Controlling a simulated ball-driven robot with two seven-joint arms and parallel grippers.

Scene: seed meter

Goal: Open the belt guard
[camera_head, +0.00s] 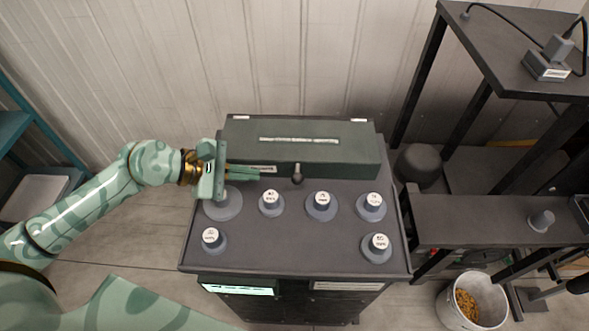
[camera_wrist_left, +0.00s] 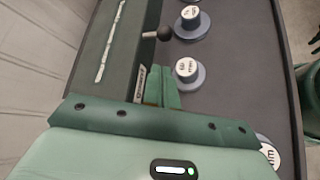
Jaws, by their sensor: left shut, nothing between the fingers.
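The belt guard (camera_head: 300,148) is a long dark green box lid along the back of the grey bench, with a pale label strip on top. It looks closed. A dark round knob (camera_head: 297,175) sticks out at the middle of its front edge; it also shows in the left wrist view (camera_wrist_left: 164,33). My left gripper (camera_head: 258,174) is shut and empty, in front of the guard's left half. Its fingertips are left of the knob and apart from it. They also show in the left wrist view (camera_wrist_left: 161,75). My right gripper is not in view.
Several round grey pieces with white labels, such as one at front left (camera_head: 213,240), stand on the bench top (camera_head: 295,250). A black table (camera_head: 470,220) stands at the right, with a white bucket (camera_head: 475,303) of yellowish bits below it. The bench's middle front is clear.

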